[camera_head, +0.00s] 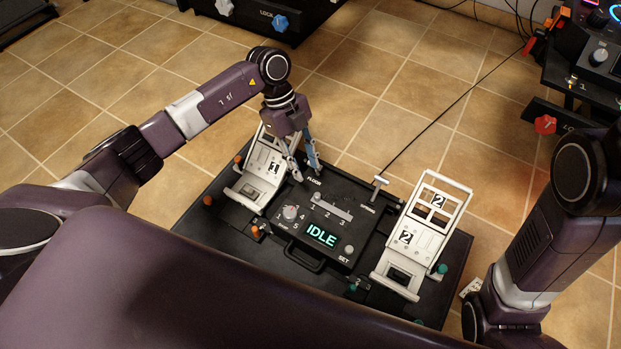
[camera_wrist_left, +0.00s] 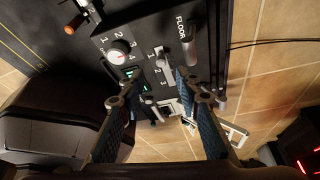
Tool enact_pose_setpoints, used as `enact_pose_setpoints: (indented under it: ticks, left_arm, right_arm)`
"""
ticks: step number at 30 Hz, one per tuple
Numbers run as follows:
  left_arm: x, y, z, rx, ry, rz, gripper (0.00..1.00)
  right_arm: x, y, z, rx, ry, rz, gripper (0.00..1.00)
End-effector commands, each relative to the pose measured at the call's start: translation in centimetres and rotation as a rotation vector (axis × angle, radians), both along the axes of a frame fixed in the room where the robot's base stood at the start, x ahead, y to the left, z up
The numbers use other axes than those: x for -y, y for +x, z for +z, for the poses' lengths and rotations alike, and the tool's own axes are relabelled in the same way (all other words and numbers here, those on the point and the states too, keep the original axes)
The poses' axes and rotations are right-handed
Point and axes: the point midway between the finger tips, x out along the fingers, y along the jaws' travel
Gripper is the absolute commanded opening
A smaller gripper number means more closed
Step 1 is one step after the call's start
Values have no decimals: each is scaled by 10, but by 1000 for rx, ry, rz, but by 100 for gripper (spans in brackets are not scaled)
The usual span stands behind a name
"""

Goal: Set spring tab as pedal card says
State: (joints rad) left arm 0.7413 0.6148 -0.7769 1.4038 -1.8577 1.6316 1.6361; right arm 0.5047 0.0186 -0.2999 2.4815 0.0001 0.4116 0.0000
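My left gripper (camera_head: 307,174) hangs over the far left part of a black control box (camera_head: 285,250), beside pedal 1 (camera_head: 262,165). In the left wrist view its two blue fingers (camera_wrist_left: 158,82) are apart, with nothing held between them. A metal slider (camera_head: 332,207) with marks 1, 2, 3 lies just below the gripper; it also shows in the left wrist view (camera_wrist_left: 162,60). I cannot tell for sure which part is the spring tab. A small white card (camera_head: 471,288), its print unreadable, lies right of the pedal base. My right gripper is not visible.
The box has a round dial (camera_head: 290,212), a display (camera_head: 321,234) reading IDLE and a SET button (camera_head: 348,249). Pedal 2 (camera_head: 420,240) stands to the right. A metal T-handle (camera_head: 380,181) with a black cable is behind. Tiled floor is free behind the base.

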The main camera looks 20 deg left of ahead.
Motion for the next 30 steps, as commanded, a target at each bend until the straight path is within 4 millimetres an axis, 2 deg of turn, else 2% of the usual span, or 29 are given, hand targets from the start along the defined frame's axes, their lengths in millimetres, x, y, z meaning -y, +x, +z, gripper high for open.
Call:
enact_pose_setpoints:
  ticks: [3, 8, 25, 28, 30]
  left_arm:
    - [-7, 4, 17, 1, 2, 1, 31]
    - [-11, 5, 28, -1, 1, 1, 31]
    - [-11, 5, 30, 0, -2, -2, 31]
    - [4, -2, 33, -1, -44, -34, 31]
    - [26, -13, 38, 0, -116, -84, 31]
  right_arm:
    - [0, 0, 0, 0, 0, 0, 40]
    - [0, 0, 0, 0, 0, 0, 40]
    - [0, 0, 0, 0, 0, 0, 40]
    - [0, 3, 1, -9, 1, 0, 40]
    - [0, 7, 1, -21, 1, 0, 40]
